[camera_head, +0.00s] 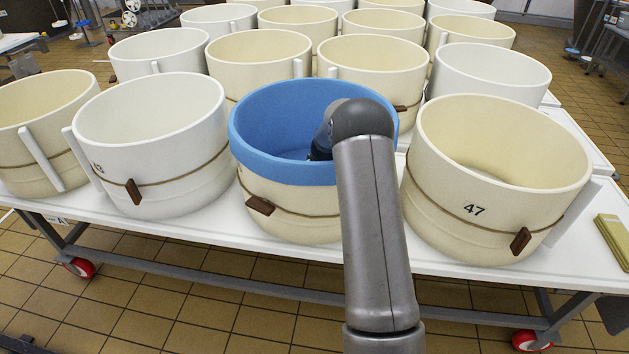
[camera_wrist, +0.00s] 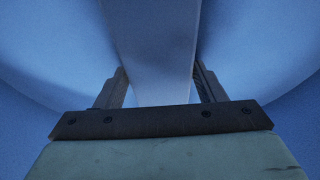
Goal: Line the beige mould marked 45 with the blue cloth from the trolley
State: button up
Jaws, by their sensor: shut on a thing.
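A beige mould (camera_head: 295,218) stands in the front row of the table, with a cord and a brown tag around it. No number shows on it; my arm covers part of its right side. The blue cloth (camera_head: 265,125) lines its inside and folds over the rim as a band around the outside. My gripper (camera_head: 318,150) is down inside the mould, mostly hidden by my arm. In the wrist view, my gripper (camera_wrist: 160,80) is shut on a raised fold of the blue cloth (camera_wrist: 152,45), with more cloth all around.
A white mould (camera_head: 150,190) stands close on the left, and a beige mould marked 47 (camera_head: 480,235) on the right. More white and beige moulds stand behind. A folded olive item (camera_head: 614,240) lies at the table's right edge. Open tiled floor shows in front.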

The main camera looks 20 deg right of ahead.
jog(key=shift+s+f, duration=0.15)
jog(key=shift+f, duration=0.15)
